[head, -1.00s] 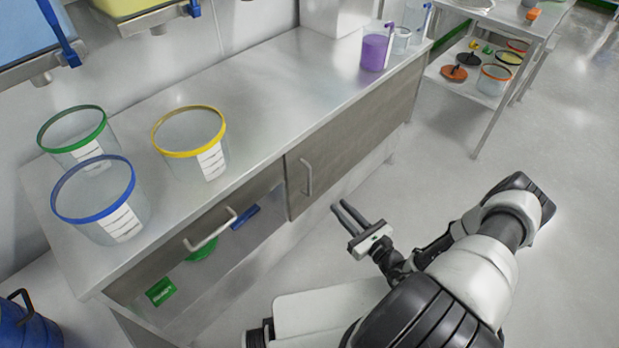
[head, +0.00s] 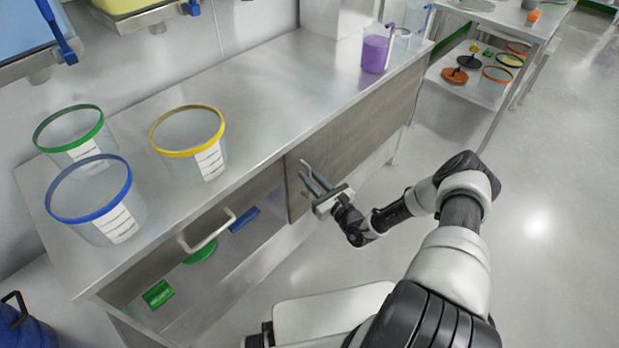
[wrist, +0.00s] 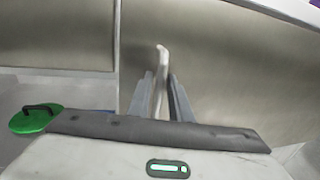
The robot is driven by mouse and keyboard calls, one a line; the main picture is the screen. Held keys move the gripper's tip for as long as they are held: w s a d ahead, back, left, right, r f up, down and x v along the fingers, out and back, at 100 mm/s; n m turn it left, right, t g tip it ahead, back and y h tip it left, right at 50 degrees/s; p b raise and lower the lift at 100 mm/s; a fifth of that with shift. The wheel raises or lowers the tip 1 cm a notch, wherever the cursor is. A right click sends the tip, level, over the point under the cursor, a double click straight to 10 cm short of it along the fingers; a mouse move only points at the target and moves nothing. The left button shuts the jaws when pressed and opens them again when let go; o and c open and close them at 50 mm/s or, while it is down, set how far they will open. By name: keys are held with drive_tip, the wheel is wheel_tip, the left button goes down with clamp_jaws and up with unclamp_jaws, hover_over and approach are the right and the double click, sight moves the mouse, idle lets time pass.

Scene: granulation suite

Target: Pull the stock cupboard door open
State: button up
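The cupboard door (head: 360,130) is a grey-brown wood-look panel under the right part of the steel counter, and it looks closed. Its pale upright bar handle (wrist: 161,65) is near the door's left edge. My gripper (head: 307,168) is at the handle in the head view, largely covering it. In the wrist view my gripper's two fingers (wrist: 160,78) stand apart, with the handle between them and a gap visible beside it. Whether a finger touches the handle or the door, I cannot tell.
Left of the door, another bar handle (head: 208,230) sits on a panel above an open space with a green item (head: 158,293) and a blue item (head: 244,219). Tubs and a purple jug (head: 375,54) stand on the counter (head: 270,85). Floor at right is clear.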

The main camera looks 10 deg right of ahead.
drive_tip(key=shift+w+a, duration=0.1)
clamp_jaws()
